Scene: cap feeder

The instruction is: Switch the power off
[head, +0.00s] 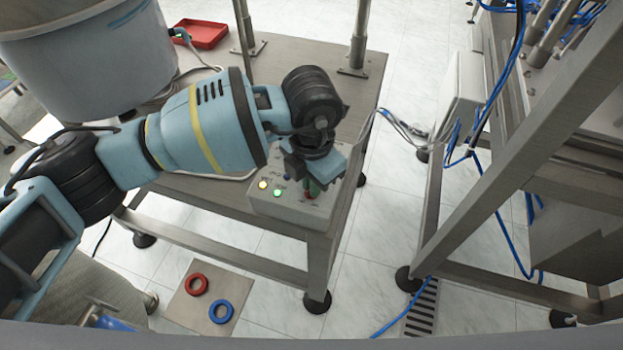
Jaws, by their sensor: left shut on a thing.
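A light grey control box (285,210) sits at the near corner of the steel table. Its sloped top carries a lit yellow lamp (263,185), a lit green lamp (277,193) and a small red part at the right. My left gripper (313,188) reaches down onto the right part of the box top. It is shut on a switch there, which I take to be the power switch. The fingers and wrist hide most of it, so its position cannot be read. My right gripper is not in view.
A large grey bowl (85,65) and a red tray (202,34) stand on the steel table (225,200). A metal frame (510,205) with blue hoses is at the right. Red and blue rings lie on a floor plate (183,310) below.

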